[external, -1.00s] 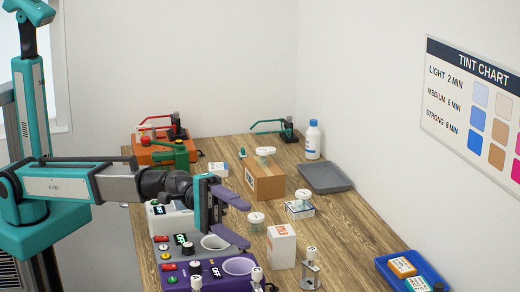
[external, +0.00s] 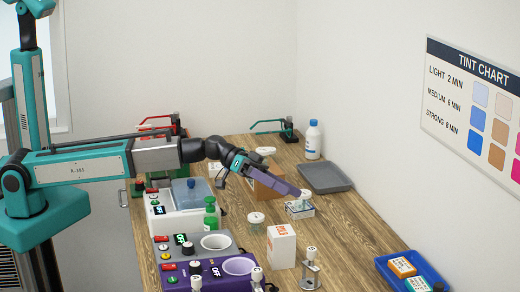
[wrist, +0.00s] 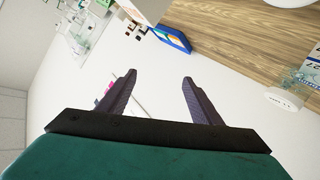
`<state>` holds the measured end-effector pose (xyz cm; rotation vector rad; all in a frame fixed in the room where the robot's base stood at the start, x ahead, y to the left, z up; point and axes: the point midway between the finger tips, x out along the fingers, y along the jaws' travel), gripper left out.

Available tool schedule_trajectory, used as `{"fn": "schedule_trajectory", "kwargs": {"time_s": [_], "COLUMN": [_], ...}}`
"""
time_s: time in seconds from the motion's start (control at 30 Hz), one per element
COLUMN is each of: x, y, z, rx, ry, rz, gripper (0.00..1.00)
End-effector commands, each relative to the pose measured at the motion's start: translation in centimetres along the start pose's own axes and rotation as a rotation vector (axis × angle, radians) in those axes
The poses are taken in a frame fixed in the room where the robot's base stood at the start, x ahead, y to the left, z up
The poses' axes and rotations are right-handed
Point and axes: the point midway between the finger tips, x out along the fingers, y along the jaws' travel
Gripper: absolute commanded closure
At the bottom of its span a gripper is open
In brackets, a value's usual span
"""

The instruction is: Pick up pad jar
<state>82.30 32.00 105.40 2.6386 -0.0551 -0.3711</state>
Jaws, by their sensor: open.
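Several small clear jars with white lids show in the external view; I cannot tell for sure which is the pad jar. One stands on a small white box (external: 300,212), and its lid (external: 305,195) is just by my fingertips. Another jar (external: 256,219) stands on the bare table. A third white lid (external: 265,150) shows over the cardboard box. My gripper (external: 293,190) is open, reaching right above the table. In the wrist view my gripper (wrist: 159,80) has nothing between its purple fingers. A lidded jar (wrist: 286,98) lies off to the right there.
The cardboard box (external: 268,190) is partly hidden behind my gripper. A white carton (external: 281,245), a steel stand (external: 311,270) and a blue tray (external: 388,268) are nearer. A grey tray (external: 325,178) and white bottle (external: 313,140) stand behind.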

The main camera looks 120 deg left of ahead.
Motion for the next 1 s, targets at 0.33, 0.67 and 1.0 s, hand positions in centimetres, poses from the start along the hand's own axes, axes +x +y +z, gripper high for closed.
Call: {"fn": "schedule_trajectory", "kwargs": {"time_s": [0.33, 0.67, 1.0], "x": [-7.5, -10.4, -10.2], "y": [-12.7, -16.7, -16.7], "z": [0.9, 1.7, 1.7], "rx": [0.31, 0.427, 0.426], "ry": [-0.056, -0.093, -0.093], "rz": [-0.158, -0.203, -0.202], "gripper": [0.41, 0.41, 0.41]}}
